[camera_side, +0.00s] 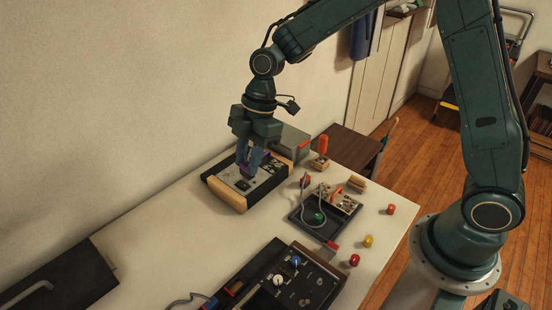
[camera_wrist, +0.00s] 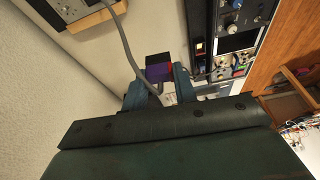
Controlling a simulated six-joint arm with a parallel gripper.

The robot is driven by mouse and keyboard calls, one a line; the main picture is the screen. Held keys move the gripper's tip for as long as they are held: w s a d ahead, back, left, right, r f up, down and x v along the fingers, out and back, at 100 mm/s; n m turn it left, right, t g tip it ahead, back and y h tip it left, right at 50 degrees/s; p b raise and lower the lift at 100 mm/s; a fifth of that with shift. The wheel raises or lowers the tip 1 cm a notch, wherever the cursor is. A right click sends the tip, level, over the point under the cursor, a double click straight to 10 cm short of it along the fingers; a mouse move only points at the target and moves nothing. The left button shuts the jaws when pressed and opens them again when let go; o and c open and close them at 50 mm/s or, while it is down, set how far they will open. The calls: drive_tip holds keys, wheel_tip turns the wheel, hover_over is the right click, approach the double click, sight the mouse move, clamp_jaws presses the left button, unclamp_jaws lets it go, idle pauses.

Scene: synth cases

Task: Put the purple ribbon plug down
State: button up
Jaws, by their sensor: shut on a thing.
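My gripper (camera_side: 248,168) points down over a wood-sided device with a grey panel (camera_side: 230,190). In the wrist view, my gripper (camera_wrist: 160,84) is shut on the purple ribbon plug (camera_wrist: 157,73), which sits between the two fingers. A grey cable (camera_wrist: 126,45) runs up and away beside the plug. In the side view the plug is mostly hidden by the fingers, with only a bit of purple near them. I cannot tell whether the plug touches the panel.
A dark tray (camera_side: 297,216) with a looped grey cable and a small green part stands right of the device. Red and yellow (camera_side: 368,241) knobs lie near the table's right edge. A black control unit (camera_side: 300,282) is in front. The table's left middle is clear.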

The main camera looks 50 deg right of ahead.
drive_tip(key=shift+s+a+f+n, duration=0.1)
drive_tip(key=shift+s+a+n, duration=0.1)
drive_tip(key=shift+s, duration=0.25)
drive_tip(key=shift+s+a+n, duration=0.15)
drive_tip(key=shift+s+n, duration=0.05)
drive_tip(key=shift+s, duration=0.2)
drive_tip(key=shift+f, duration=0.15)
wheel_tip(320, 180, down, 16)
drive_tip(key=shift+r, duration=0.1)
drive_tip(key=shift+f, duration=1.95)
drive_tip(key=shift+f, duration=0.15)
drive_tip(key=o, duration=0.9)
